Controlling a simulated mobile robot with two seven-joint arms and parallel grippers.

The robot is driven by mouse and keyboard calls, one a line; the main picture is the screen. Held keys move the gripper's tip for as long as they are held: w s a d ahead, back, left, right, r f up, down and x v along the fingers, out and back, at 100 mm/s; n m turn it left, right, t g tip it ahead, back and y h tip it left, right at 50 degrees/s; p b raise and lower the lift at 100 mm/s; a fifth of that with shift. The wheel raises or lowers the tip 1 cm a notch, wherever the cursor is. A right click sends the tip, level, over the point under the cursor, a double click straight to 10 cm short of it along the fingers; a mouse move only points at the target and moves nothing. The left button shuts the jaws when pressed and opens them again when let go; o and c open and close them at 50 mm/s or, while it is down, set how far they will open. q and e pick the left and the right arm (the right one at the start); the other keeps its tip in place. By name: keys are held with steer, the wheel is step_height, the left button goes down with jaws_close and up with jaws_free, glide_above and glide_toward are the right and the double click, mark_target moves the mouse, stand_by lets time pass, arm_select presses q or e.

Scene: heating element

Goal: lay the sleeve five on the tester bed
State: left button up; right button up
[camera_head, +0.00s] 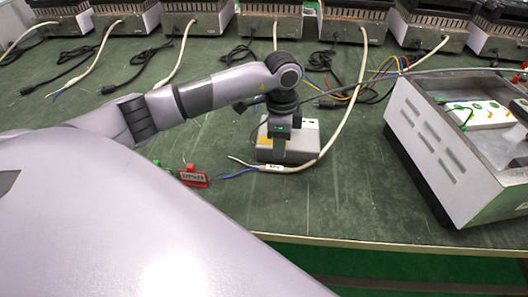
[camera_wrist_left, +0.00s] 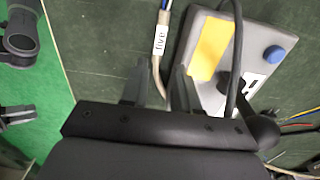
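The sleeve marked "five" (camera_wrist_left: 160,42) is a white label on a white cable with bare blue and light wire ends; it also shows in the head view (camera_head: 273,166). The cable lies at the near edge of a grey box (camera_head: 300,143) with a yellow patch and blue button, also seen in the wrist view (camera_wrist_left: 212,82). I cannot tell whether this box is the tester bed. My left gripper (camera_head: 278,160) is just above the cable; its fingers (camera_wrist_left: 157,88) are apart, with the cable running between them beyond the sleeve.
Red (camera_head: 194,178) and green clips lie left of the sleeve. An open metal casing (camera_head: 440,150) with a white panel stands on the right. Several heater units with cables line the back. The front right of the green table (camera_head: 340,205) is clear.

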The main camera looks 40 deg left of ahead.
mark_target(276, 167)
arm_select(q)
steer(key=shift+a+f, duration=0.2)
steer(key=shift+f, duration=0.15)
steer(key=f, duration=0.2)
steer(key=f+b, duration=0.1)
steer(key=f, duration=0.3)
steer(key=shift+s+f, duration=0.25)
steer(key=shift+s, duration=0.05)
jaws_close()
